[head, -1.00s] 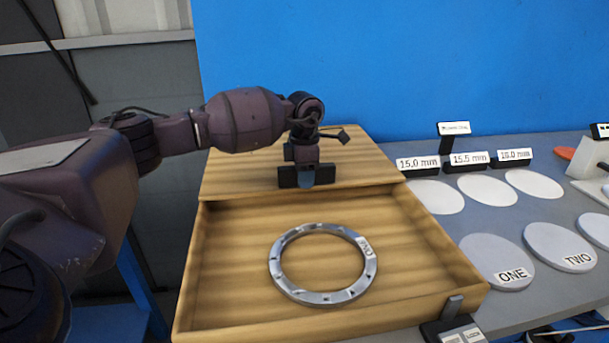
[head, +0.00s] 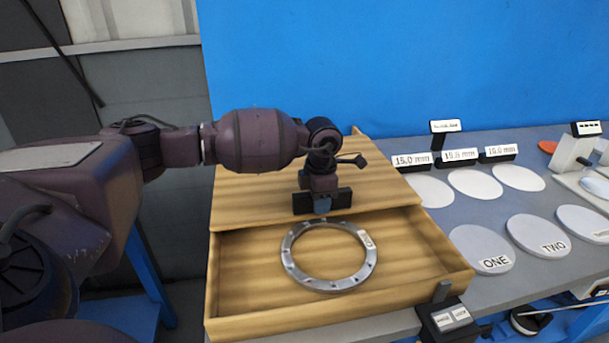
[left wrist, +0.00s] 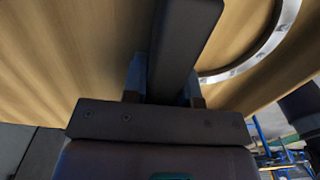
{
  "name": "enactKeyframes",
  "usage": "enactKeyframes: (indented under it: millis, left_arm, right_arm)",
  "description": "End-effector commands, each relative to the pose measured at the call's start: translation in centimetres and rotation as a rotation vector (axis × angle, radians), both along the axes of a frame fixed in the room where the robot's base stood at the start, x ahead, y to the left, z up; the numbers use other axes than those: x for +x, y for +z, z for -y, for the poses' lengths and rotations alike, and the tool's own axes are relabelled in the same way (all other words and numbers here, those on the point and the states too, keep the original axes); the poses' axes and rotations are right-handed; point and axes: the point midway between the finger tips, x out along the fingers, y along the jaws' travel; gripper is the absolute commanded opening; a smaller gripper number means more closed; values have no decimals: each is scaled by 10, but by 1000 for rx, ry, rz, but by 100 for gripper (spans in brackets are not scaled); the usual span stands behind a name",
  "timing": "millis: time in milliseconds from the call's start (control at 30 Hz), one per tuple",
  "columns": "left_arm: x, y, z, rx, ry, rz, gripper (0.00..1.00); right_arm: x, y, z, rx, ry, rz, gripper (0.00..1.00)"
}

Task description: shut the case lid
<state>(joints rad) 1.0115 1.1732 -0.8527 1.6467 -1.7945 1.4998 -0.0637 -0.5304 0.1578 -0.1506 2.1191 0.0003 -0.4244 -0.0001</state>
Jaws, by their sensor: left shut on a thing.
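The wooden case (head: 330,311) stands open at the front on the table. Its flat wooden lid (head: 255,205) covers the back part. A metal flange ring (head: 290,262) with holes and a small label lies inside on the case floor, with its far edge close to the lid's front edge. My left gripper (head: 322,205) is shut on the lid's dark handle (head: 343,198), near that front edge. In the left wrist view the dark handle (left wrist: 185,40) runs between the fingers, and part of the ring (left wrist: 262,48) shows.
A blue wall (head: 400,60) rises behind the table.

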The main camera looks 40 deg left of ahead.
Motion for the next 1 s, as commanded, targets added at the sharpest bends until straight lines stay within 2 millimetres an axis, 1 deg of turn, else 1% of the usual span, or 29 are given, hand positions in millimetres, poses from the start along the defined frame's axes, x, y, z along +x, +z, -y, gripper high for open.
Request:
enactKeyframes:
  millis: [33,100,300,500,700,833,1000]
  left_arm:
    - [-14,15,17,-5,-9,12,0]
    - [-30,14,36,-5,-8,10,0]
    - [-75,10,88,-5,-8,6,0]
    - [-110,7,130,-4,-6,3,0]
    - [-133,4,156,-3,-5,0,0]
    - [-140,2,165,-1,-3,1,0]
    - [-144,1,170,-1,-1,-1,0]
  right_arm:
    - [3,18,0,2,-3,21,57]
    - [1,26,0,5,-9,27,57]
    - [-4,42,2,10,-26,39,57]
    - [-11,48,5,9,-36,32,57]
    - [-14,52,7,9,-39,33,57]
    - [-18,50,9,6,-41,22,57]
    - [-21,50,10,2,-40,15,57]
